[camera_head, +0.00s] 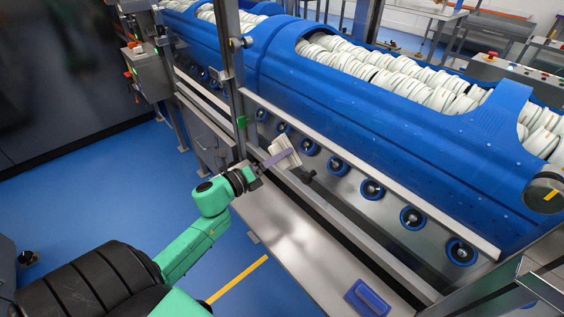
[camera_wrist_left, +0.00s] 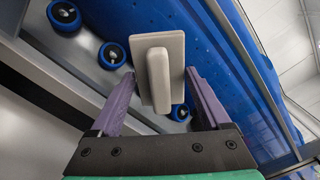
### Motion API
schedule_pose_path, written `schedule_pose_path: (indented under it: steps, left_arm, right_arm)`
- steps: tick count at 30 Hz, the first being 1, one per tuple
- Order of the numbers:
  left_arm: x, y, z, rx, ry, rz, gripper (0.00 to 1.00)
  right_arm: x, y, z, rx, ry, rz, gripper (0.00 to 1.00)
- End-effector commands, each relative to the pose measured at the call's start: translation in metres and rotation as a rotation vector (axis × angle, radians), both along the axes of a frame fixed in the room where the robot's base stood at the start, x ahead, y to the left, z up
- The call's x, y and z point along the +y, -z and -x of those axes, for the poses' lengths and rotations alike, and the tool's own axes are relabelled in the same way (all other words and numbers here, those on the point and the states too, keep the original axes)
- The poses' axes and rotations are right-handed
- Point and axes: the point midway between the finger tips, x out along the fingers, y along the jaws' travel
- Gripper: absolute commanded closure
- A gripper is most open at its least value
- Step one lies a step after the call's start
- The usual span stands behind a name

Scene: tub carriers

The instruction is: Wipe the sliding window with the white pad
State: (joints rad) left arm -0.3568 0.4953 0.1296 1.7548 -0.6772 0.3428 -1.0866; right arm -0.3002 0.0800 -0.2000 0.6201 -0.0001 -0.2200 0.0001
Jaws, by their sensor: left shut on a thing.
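The white pad (camera_head: 287,147) is a pale flat block with a raised grip bar. My left gripper (camera_head: 270,162), with purple fingers, is shut on it and holds it above the steel ledge, in front of the blue rollers. In the left wrist view the pad (camera_wrist_left: 175,46) is between the fingers of the left gripper (camera_wrist_left: 158,88), its grip bar facing me. The sliding window's pane cannot be made out clearly; a metal upright (camera_head: 236,85) with a green piece stands just behind the pad. My right gripper is not in view.
A blue machine (camera_head: 385,125) full of white tubs runs along the back, with blue rollers (camera_head: 413,218) below it. A blue block (camera_head: 367,298) lies on the steel ledge (camera_head: 290,240). A control box (camera_head: 148,73) stands at the upper left. Blue floor is open at left.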

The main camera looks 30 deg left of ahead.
Motion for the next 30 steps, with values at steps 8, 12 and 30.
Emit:
schedule_pose_path:
  steps: [8,12,30]
  left_arm:
    - [0.017,0.0,-0.005,-0.002,-0.002,-0.002,0.64]
    - [0.031,0.001,-0.008,-0.002,-0.001,-0.004,0.64]
    - [0.08,0.001,-0.025,-0.001,-0.001,-0.003,0.64]
  right_arm:
    - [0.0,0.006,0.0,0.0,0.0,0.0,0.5]
    - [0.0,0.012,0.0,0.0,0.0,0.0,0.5]
    - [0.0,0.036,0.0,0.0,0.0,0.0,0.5]
